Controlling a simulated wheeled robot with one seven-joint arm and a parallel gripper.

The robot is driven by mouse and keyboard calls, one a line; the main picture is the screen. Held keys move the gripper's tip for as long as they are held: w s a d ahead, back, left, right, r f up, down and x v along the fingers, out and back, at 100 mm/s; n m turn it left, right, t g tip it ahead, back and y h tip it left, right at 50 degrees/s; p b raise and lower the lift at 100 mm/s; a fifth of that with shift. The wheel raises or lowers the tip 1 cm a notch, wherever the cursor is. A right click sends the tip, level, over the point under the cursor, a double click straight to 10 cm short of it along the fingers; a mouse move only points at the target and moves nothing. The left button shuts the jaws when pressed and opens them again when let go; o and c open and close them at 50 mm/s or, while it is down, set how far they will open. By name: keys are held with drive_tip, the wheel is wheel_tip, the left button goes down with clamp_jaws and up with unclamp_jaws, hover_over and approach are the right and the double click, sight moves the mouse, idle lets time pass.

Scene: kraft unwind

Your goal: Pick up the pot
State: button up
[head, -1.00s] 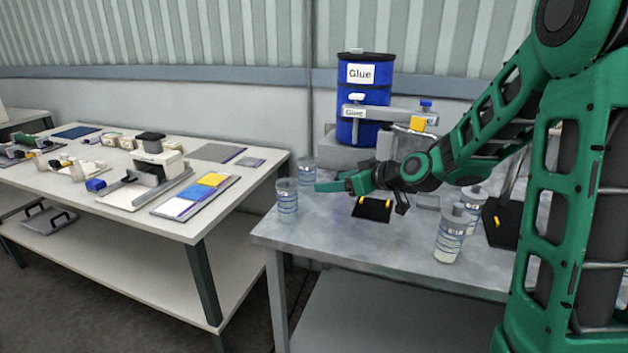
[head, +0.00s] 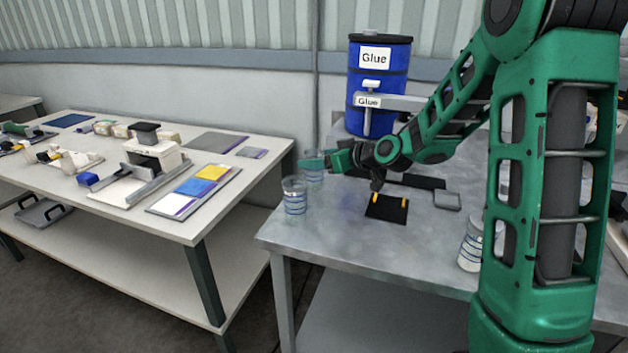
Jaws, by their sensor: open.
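Clear pots with blue bands stand on the grey metal table. One pot (head: 294,198) is upright near the table's left corner. A second pot (head: 315,174) stands just behind it, its upper part partly covered by my gripper. A third pot (head: 471,246) is at the right, partly hidden by my arm. My gripper (head: 304,163) points left with its green fingers open, in line with the second pot's upper part. I cannot tell whether it is around that pot, in front of it or touching it.
A blue glue drum (head: 379,85) with a dispenser stands at the back of the grey table (head: 340,236). A black pad (head: 387,208) with yellow pegs lies below my arm. A white bench (head: 235,212) with tools and coloured cards stands at left, across a gap.

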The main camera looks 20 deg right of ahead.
drive_tip(key=x, duration=0.5)
drive_tip(key=shift+w+d, duration=0.1)
drive_tip(key=shift+w, duration=0.3)
drive_tip(key=c, duration=1.5)
drive_tip(key=shift+o, duration=0.2)
drive_tip(key=shift+r, duration=0.1)
